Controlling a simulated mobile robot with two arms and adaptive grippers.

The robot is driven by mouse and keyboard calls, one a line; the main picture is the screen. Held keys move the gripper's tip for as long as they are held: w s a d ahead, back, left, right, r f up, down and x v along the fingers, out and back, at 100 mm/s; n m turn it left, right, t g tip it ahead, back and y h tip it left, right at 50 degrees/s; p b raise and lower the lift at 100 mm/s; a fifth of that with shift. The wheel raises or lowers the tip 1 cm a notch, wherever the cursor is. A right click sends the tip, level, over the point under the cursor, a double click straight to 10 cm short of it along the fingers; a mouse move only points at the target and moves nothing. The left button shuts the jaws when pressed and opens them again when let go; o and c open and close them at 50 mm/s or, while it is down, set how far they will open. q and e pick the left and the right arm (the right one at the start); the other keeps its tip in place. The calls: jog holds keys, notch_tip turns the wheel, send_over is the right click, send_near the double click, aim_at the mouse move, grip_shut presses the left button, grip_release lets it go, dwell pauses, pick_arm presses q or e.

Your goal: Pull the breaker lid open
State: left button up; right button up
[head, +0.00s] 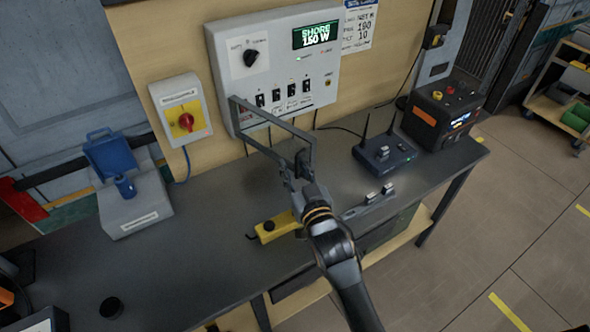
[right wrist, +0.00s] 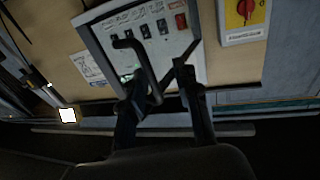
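The breaker panel is a light grey box (head: 278,68) on the wall, with a row of black breaker switches. Its lid, a thin grey see-through frame (head: 268,112), stands swung out from the panel toward me. My right gripper (head: 296,168) is at the lid's free edge, beside a dark handle. In the right wrist view the panel (right wrist: 178,60) appears upside down, and the dark curved bar of the lid (right wrist: 141,62) reaches in by the fingers (right wrist: 162,84). The fingers are spread apart; firm contact cannot be made out. My left gripper is not in view.
A workbench (head: 215,215) below carries a blue-lidded socket box (head: 135,208), a yellow block (head: 277,227), a router (head: 384,157) and a black power unit (head: 436,112). Floor at right is mostly clear.

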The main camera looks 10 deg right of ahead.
jog(key=shift+s+d+f, duration=0.1)
jog(key=shift+s+d, duration=0.05)
jog(key=shift+s, duration=0.25)
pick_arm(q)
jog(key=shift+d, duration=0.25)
pick_arm(e)
jog(key=s+d, duration=0.1)
jog(key=s, duration=1)
jog(key=shift+d, duration=0.2)
jog(key=shift+w, duration=0.1)
